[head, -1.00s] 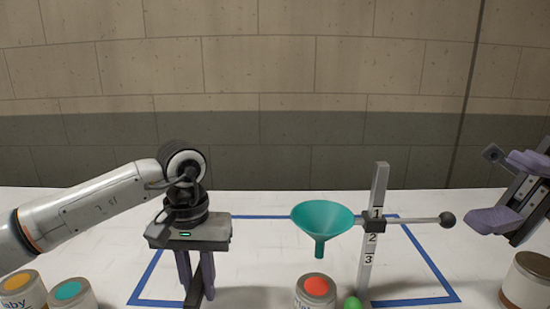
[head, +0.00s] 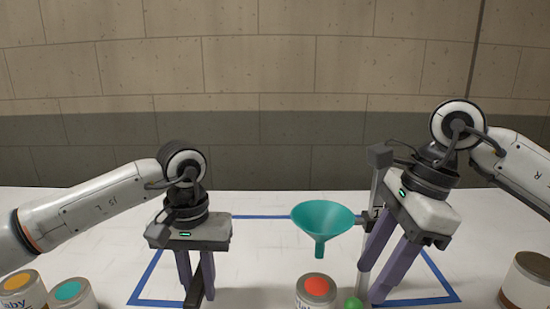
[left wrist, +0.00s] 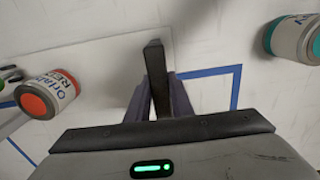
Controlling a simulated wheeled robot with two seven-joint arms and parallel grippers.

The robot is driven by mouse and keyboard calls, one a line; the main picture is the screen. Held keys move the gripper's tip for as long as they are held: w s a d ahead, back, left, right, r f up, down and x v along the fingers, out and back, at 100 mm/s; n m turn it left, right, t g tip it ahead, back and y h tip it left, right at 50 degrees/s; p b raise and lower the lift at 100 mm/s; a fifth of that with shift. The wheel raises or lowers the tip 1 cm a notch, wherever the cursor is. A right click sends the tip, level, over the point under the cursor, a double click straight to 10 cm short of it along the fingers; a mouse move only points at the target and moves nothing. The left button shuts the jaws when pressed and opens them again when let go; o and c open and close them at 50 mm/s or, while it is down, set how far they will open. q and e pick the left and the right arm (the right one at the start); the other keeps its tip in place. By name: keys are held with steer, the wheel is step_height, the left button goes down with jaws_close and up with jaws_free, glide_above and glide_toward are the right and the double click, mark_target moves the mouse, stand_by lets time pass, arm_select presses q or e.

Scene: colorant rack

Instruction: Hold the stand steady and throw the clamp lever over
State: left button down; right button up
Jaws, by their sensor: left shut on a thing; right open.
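The stand's grey upright post (head: 377,188) is at centre right in the head view, largely covered by my right gripper. A teal funnel (head: 322,217) hangs from its side. My left gripper (head: 198,288) is shut on a dark bar, which shows between its purple fingers in the left wrist view (left wrist: 154,65). My right gripper (head: 373,284) is open, pointing down in front of the post. A green knob (head: 353,304) shows beside its fingertips, possibly the clamp lever's; it appears apart from them. The lever's shaft and the black-knobbed rod are hidden.
A red-topped can (head: 316,290) stands left of the post. An orange-topped can (head: 20,290) and a teal-topped can (head: 72,292) stand at front left, a brown-topped can (head: 527,282) at front right. Blue tape (head: 150,277) outlines the work area.

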mark_target(358, 301)
steer(key=shift+x, duration=3.85)
steer(key=shift+c, duration=0.5)
jaws_close()
steer(key=shift+d+r, duration=0.1)
